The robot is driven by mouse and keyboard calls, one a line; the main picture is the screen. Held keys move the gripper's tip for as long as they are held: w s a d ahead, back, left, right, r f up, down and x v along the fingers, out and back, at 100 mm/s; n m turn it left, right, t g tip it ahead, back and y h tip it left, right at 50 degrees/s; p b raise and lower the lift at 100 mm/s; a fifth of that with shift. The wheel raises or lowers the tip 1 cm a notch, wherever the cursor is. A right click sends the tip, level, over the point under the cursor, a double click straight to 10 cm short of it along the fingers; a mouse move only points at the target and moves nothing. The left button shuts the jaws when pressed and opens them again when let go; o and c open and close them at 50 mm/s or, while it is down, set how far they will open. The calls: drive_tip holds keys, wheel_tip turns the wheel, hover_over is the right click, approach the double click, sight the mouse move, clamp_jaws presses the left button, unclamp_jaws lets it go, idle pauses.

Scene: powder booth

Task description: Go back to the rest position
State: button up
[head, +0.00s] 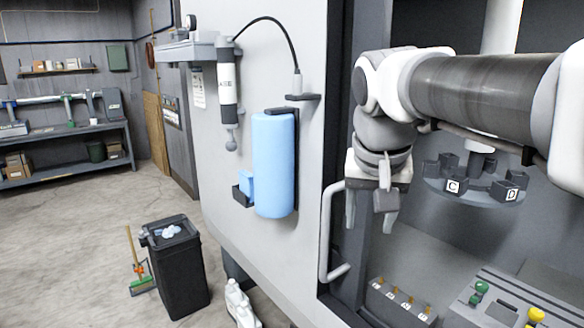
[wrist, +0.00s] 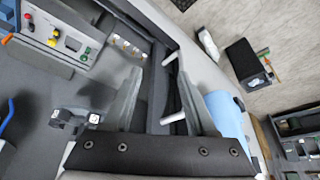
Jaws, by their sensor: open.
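My gripper (head: 371,214) hangs downward in front of the booth opening, beside the white door handle (head: 327,235). Its two fingers are apart with nothing between them. In the wrist view the fingers of my gripper (wrist: 160,88) also stand apart and empty, with the handle (wrist: 171,108) and door edge showing behind them. My gripper touches nothing that I can see.
A blue cylinder (head: 274,165) and a grey-white device (head: 228,90) hang on the booth wall. A hanging disc (head: 470,200) with lettered dark blocks is inside the booth. A control panel (head: 500,300) is at lower right. A black bin (head: 176,270) stands on open floor.

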drive_tip(key=s+d+f+n+t+y, duration=0.1)
drive_tip(key=s+d+f+n, duration=0.1)
drive_tip(key=s+f, duration=1)
drive_tip(key=s+n, duration=0.1)
drive_tip(key=s, duration=0.2)
drive_tip(key=shift+f+b, duration=0.2)
drive_tip(key=shift+b, duration=0.15)
drive_tip(key=shift+c, duration=0.6)
